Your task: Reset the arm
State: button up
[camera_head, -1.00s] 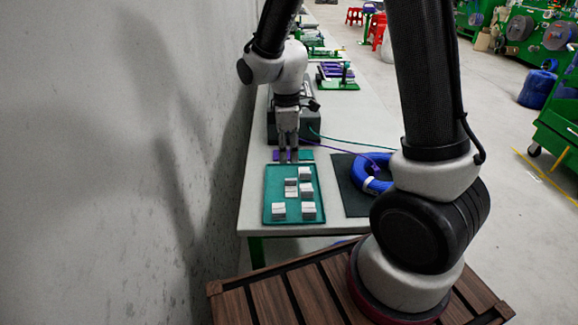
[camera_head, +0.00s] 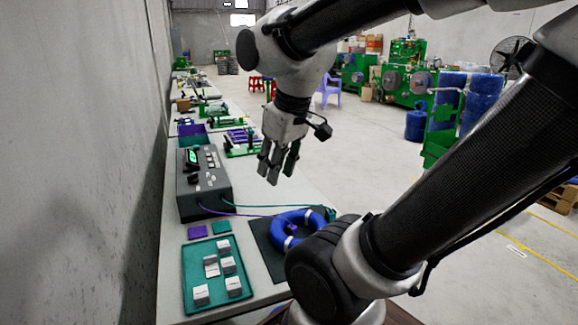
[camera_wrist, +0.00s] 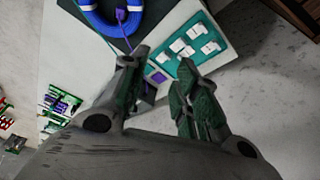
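My gripper (camera_head: 277,174) hangs in the air above the right part of the table, with its fingers pointing down. In the wrist view my gripper (camera_wrist: 157,72) has its two fingers apart and nothing between them, so it is open and empty. The blue cable coil (camera_head: 287,232) lies on a black mat (camera_head: 262,239) below and in front of it, partly hidden by my arm. The coil also shows at the top of the wrist view (camera_wrist: 92,20).
A teal tray (camera_head: 190,272) with several white blocks sits at the table's near end. Behind it are purple and teal pads (camera_head: 197,232) and a grey tester (camera_head: 205,182) with purple and green leads. A wall runs along the left; open floor lies to the right.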

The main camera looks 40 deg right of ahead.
jog(key=s, duration=0.1)
jog(key=s+m, duration=0.1)
jog(key=s+d, duration=0.1)
jog(key=shift+r+m+t, duration=0.3)
jog(key=shift+r+m, duration=0.05)
jog(key=shift+m, duration=0.05)
